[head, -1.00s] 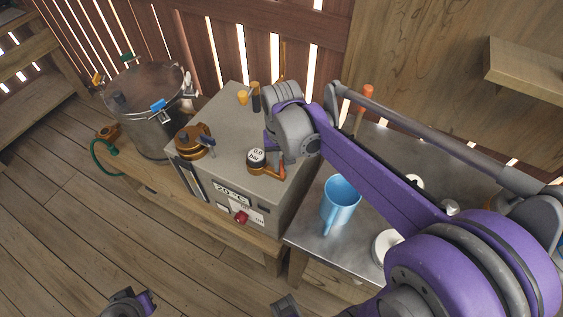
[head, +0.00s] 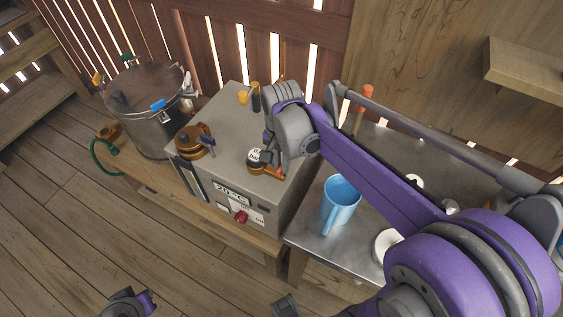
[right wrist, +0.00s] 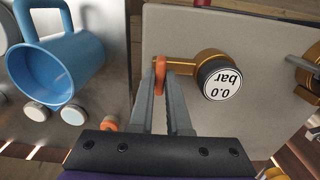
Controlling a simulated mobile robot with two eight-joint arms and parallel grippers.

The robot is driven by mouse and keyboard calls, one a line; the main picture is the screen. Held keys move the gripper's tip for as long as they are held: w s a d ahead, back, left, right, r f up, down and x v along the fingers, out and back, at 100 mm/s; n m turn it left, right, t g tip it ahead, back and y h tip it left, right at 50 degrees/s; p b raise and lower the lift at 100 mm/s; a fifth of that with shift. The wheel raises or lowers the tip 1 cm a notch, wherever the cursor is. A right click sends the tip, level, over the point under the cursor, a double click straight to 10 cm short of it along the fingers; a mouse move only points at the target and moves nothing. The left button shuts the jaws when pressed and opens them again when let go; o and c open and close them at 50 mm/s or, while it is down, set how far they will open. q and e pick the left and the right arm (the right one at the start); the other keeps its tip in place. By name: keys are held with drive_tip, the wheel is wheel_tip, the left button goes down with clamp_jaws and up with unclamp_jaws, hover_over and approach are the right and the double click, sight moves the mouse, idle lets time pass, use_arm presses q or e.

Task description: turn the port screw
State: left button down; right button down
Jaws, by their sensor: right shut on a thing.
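The port screw is an orange piece (right wrist: 160,72) at the end of a brass side arm, beside a round gauge (right wrist: 220,82) reading 0.0 bar. In the right wrist view my right gripper (right wrist: 162,88) has its two fingers closed around the orange screw. In the head view the right gripper (head: 273,160) is at the front right of the grey box's top, and the orange screw (head: 280,173) shows just below it. I do not see my left gripper's fingers.
The grey box (head: 215,115) stands on a wooden bench, with a brass fitting (head: 194,143) and a red knob (head: 241,217). A metal pot (head: 150,120) stands left. A blue mug (head: 341,200) stands on the metal table at right, near my right arm.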

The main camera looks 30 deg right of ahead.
idle(0.3)
drive_tip(key=c, duration=0.9)
unclamp_jaws()
wheel_tip(320, 180, up, 11)
drive_tip(key=shift+f+p, duration=0.1)
drive_tip(key=shift+p, duration=0.35)
drive_tip(key=s+a+f+n+t, duration=0.1)
drive_tip(key=s+a+f+n, duration=0.1)
drive_tip(key=s+f+n, duration=0.1)
drive_tip(key=s+a+f+n+t+p, duration=0.1)
drive_tip(key=s+a+f+n+t, duration=0.1)
drive_tip(key=s+f+n, duration=0.2)
drive_tip(key=s+a+f+n+t, duration=0.2)
drive_tip(key=s+f+n, duration=0.2)
drive_tip(key=n, duration=0.1)
drive_tip(key=shift+a+f, duration=0.15)
drive_tip(key=shift+a, duration=0.25)
